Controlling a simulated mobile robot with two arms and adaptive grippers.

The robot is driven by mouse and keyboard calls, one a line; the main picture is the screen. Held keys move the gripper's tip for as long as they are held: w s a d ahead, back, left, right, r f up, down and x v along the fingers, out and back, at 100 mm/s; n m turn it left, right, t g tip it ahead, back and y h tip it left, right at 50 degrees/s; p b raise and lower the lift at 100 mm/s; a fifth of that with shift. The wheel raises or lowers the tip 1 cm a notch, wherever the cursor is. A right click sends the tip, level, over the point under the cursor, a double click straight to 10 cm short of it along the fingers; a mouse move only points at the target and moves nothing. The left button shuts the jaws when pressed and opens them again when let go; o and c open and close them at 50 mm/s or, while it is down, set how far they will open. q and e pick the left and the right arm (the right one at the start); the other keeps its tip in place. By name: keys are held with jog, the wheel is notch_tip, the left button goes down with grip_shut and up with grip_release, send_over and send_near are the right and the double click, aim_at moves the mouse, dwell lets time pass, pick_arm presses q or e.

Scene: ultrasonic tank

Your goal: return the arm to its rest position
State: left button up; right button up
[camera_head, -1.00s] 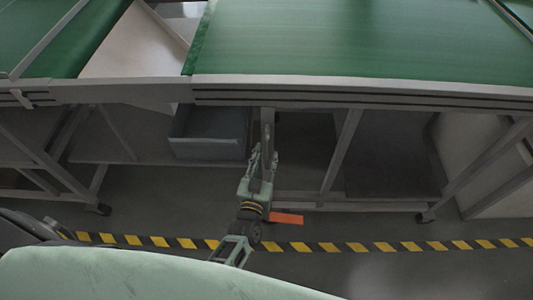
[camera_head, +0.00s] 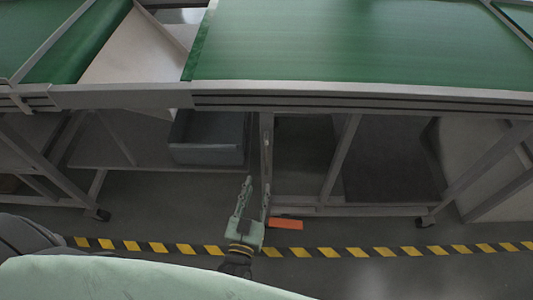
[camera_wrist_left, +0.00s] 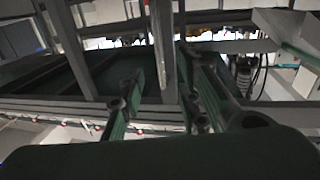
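My left gripper (camera_head: 255,196) is in front of the conveyor stand, low in the head view and below the level of the belt. Its two fingers are spread apart with nothing between them. The fingers also show in the left wrist view (camera_wrist_left: 160,100), apart and empty, with metal frame posts behind them. My right gripper is in neither view.
A green conveyor belt (camera_head: 360,45) with a metal edge spans the top. A grey bin (camera_head: 208,154) sits beneath it. An orange piece (camera_head: 286,224) shows near the floor beside my gripper. Yellow-black tape (camera_head: 400,251) crosses the open floor.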

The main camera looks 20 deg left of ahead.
pick_arm(q)
jog(key=s+d+f+m+g+h, duration=0.15)
jog(key=s+f+g, duration=0.35)
jog(key=f, duration=0.7)
jog(key=s+d+f+m+g+h, duration=0.1)
jog(key=s+f+g+h, duration=0.15)
jog(key=s+f, duration=0.65)
jog(key=s+a+f+g+y, duration=0.1)
jog(key=s+a+f+g, duration=0.3)
jog(key=s+f, duration=0.4)
jog(key=s+a+f+g+y, duration=0.1)
jog(key=s+a+f+g, duration=0.4)
jog(key=s, duration=0.9)
notch_tip(320, 180, down, 5)
jog(key=shift+a+r+m, duration=0.2)
jog(key=shift+a+m, duration=0.25)
jog(key=shift+a, duration=0.5)
jog(key=shift+g, duration=0.25)
